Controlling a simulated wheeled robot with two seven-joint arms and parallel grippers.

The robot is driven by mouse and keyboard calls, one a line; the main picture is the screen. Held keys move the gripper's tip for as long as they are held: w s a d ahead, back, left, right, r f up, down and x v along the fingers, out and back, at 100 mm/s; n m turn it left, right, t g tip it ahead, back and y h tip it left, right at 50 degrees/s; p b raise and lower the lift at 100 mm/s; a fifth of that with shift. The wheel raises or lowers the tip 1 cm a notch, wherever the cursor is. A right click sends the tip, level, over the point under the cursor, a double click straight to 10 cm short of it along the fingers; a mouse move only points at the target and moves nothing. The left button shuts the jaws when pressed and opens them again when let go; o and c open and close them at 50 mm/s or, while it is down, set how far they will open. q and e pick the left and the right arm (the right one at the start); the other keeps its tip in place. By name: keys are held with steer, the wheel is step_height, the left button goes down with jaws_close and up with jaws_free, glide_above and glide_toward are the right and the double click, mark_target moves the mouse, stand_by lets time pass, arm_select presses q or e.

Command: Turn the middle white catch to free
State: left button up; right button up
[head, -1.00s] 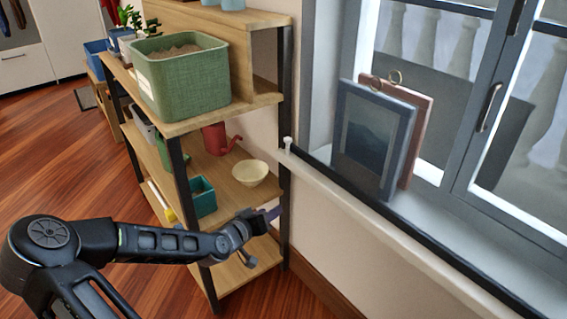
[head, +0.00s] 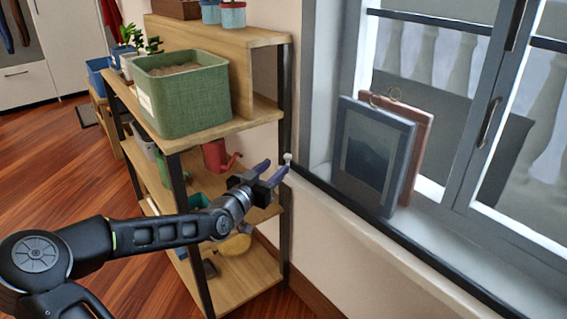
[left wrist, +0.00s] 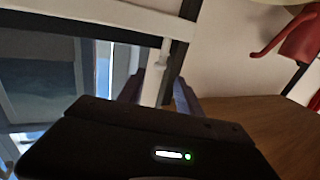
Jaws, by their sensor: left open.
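A small white catch (head: 288,158) stands at the left end of the black rail along the window sill. It is the only white catch I can make out. My left gripper (head: 271,171) is open, its two bluish fingers pointing at the catch from the left, close to it. In the left wrist view, a white piece that looks like the catch (left wrist: 162,52) shows beyond and between the fingers of the left gripper (left wrist: 157,92). I cannot tell whether the fingers touch it. My right gripper is not in view.
The wooden shelf rack (head: 262,38) with a green planter (head: 185,98) stands left of the sill, around my forearm. A red watering can (head: 216,157) sits on its middle shelf. Two frames (head: 372,150) lean on the sill by the window.

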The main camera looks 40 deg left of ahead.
mark_target(286, 158)
arm_select(q)
steer(key=w, duration=0.2)
steer(key=w+b, duration=0.2)
steer(key=w, duration=0.1)
steer(key=shift+w+a, duration=0.25)
steer(key=shift+w, duration=0.1)
steer(key=shift+c, duration=0.3)
jaws_close()
